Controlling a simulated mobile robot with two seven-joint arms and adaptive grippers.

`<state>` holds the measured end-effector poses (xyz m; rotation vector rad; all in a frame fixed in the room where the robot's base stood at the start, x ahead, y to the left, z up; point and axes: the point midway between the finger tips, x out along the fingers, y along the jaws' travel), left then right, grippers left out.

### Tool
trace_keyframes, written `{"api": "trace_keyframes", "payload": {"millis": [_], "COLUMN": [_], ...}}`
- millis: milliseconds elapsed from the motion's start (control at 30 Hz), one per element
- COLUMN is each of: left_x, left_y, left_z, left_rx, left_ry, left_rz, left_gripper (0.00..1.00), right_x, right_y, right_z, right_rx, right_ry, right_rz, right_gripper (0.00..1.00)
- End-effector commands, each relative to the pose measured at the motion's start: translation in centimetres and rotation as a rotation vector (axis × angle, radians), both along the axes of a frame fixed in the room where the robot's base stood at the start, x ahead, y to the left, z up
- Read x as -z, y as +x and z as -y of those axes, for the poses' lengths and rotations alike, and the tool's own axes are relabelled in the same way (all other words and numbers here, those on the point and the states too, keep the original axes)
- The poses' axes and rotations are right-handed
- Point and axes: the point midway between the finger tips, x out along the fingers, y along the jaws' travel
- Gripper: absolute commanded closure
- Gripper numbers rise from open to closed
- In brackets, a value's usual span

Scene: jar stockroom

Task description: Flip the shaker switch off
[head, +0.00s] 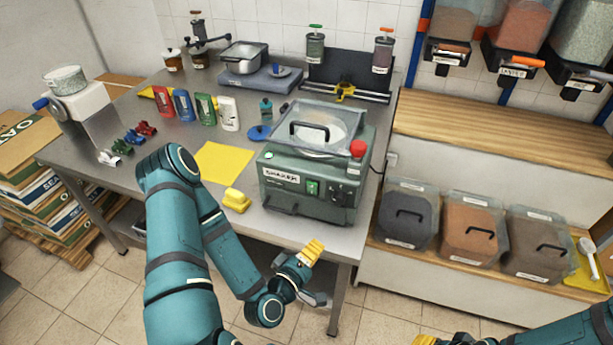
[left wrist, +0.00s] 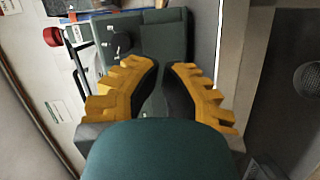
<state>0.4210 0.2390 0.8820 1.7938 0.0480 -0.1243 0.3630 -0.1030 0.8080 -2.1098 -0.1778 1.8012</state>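The shaker (head: 305,205) is a dark green box with a clear lid, standing at the right front of the steel table. Its front has a white SHAKER label (head: 281,175) and a small bright green switch (head: 312,187). The switch is too small to read its position. A red knob (head: 357,149) sits at its top right. My left gripper (head: 312,251) is below and in front of the shaker, apart from it. In the left wrist view its yellow fingers (left wrist: 162,78) are apart with nothing between them. My right gripper (head: 425,340) is mostly cut off at the bottom edge.
A yellow sponge (head: 236,200) and a yellow sheet (head: 223,163) lie left of the shaker. Several coloured bottles (head: 206,110) stand behind. Lidded bins (head: 470,230) fill the shelf at right. Open floor lies in front of the table.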

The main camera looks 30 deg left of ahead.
Motion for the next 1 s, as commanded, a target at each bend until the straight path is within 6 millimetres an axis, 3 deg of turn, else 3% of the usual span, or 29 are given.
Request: {"api": "trace_keyframes", "payload": {"millis": [33, 100, 233, 700, 1000], "left_x": [-1.8, -3.6, -5.4, -5.8, -5.9], "left_y": [-0.6, -1.4, -2.5, -2.7, 0.5], "left_z": [-1.6, -3.3, -5.3, -5.9, -6.7], "left_rx": [-0.073, -0.152, -0.241, -0.265, -0.264], "left_ry": [-0.052, -0.114, -0.182, -0.200, -0.194], "left_rz": [0.060, 0.143, 0.242, 0.274, 0.278], "left_gripper": [1.00, 1.00, 1.00, 1.00, 1.00], "right_x": [-1.1, -1.6, -2.1, -1.8, 0.8], "right_y": [0.1, 0.1, 0.2, 0.2, -0.6], "right_z": [0.0, 0.0, 0.0, 0.1, -0.1], "right_rx": [0.002, 0.003, 0.006, 0.006, -0.008], "right_ry": [0.000, -0.001, -0.001, -0.001, 0.003], "right_rz": [0.002, 0.003, 0.004, 0.004, -0.014], "right_gripper": [0.53, 0.53, 0.53, 0.53, 0.53]}}
